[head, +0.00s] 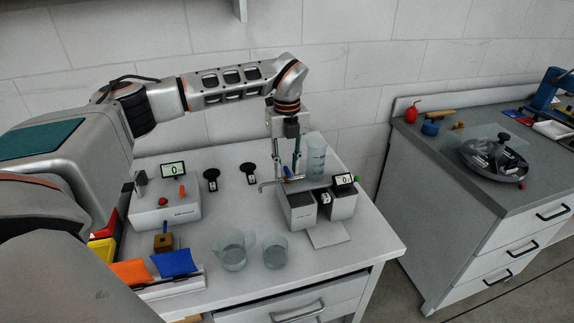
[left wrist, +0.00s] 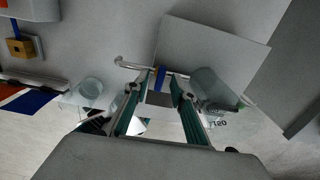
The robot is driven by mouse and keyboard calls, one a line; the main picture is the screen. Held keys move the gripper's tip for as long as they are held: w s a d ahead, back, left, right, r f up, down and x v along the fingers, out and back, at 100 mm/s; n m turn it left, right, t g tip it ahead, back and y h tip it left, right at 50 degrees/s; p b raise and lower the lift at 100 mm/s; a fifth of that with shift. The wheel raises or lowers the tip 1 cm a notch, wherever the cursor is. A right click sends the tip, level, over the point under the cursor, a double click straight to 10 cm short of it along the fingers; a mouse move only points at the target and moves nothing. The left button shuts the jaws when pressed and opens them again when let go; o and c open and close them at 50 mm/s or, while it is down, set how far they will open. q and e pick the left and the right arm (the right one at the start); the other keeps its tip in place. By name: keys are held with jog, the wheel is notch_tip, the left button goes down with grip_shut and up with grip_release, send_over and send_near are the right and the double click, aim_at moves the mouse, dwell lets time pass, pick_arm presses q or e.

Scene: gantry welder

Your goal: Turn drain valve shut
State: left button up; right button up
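The drain valve's bent metal spout (head: 268,185) and small blue handle (head: 288,174) are at the back right of the near bench, above a grey box. In the left wrist view the spout (left wrist: 130,64) runs sideways to the blue handle (left wrist: 159,77). My left gripper (head: 291,168) points down over the valve. In the left wrist view its fingertips (left wrist: 158,84) are apart, with the blue handle showing at the gap between them. I cannot tell whether either finger touches the handle. The fingers partly hide the valve body. My right gripper is not in view.
A tall graduated cylinder (head: 316,155) stands close to the right of the gripper. A twin grey device (head: 297,213) with a display is below. A beaker (head: 232,250) and a glass (head: 275,252) stand in front. A second bench (head: 480,185) is at right.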

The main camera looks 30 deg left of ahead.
aim_at(287, 170)
pick_arm(q)
notch_tip(287, 170, up, 12)
dwell(0.6)
dwell(0.5)
